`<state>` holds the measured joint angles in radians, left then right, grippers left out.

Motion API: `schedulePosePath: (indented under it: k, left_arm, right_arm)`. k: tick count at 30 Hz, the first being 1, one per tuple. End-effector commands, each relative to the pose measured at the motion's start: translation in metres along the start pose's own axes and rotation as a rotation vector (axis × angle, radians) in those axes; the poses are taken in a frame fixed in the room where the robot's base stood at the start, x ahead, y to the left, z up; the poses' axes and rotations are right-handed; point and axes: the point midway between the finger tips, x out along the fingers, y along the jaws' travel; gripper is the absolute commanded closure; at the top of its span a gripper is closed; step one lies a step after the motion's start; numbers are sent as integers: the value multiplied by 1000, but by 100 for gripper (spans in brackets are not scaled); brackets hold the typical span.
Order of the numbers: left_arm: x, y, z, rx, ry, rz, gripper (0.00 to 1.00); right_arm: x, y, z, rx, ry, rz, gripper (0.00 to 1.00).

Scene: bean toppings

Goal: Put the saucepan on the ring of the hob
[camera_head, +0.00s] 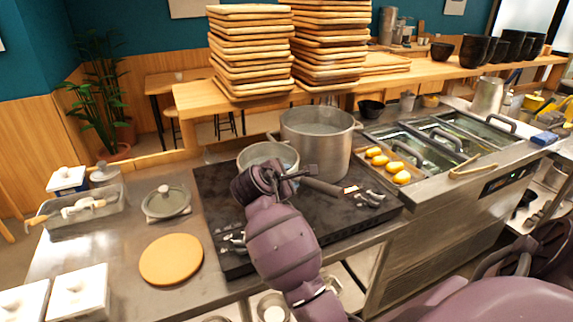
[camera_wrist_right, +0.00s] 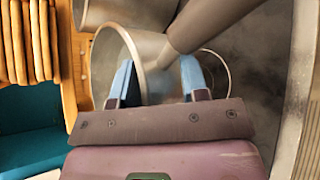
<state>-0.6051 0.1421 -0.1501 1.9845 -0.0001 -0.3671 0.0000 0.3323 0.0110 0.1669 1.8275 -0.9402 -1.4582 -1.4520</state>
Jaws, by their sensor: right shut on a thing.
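The saucepan (camera_head: 268,154) is a grey metal pan at the back left of the black hob (camera_head: 222,225), beside a large stockpot. My right gripper (camera_head: 277,176) is at the pan's near side. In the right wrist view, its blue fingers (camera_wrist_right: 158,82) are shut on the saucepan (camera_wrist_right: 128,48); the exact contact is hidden. A thin ring outline (camera_wrist_right: 222,72) shows on the dark hob right of the pan, partly covered by pan and finger. Whether the pan's base touches the hob is unclear. My left gripper is out of view.
The stockpot (camera_head: 318,142) stands close behind and right of the saucepan. A lidded pan (camera_head: 167,202) and round wooden board (camera_head: 171,259) lie on the left counter. Yellow items (camera_head: 388,164) sit right of the hob. Stacked wooden trays (camera_head: 250,55) stand on the shelf behind.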

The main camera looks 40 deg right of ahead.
Motion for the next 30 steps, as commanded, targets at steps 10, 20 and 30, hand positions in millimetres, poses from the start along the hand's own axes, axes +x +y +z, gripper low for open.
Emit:
schedulePosePath:
  k: [10,20,30]
  left_arm:
    - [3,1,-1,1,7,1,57]
    - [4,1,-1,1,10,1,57]
    - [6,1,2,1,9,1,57]
  right_arm:
    - [21,-30,-27,4,-1,6,100]
    - [28,-41,-36,3,-1,5,100]
    - [42,-62,-55,4,-1,7,100]
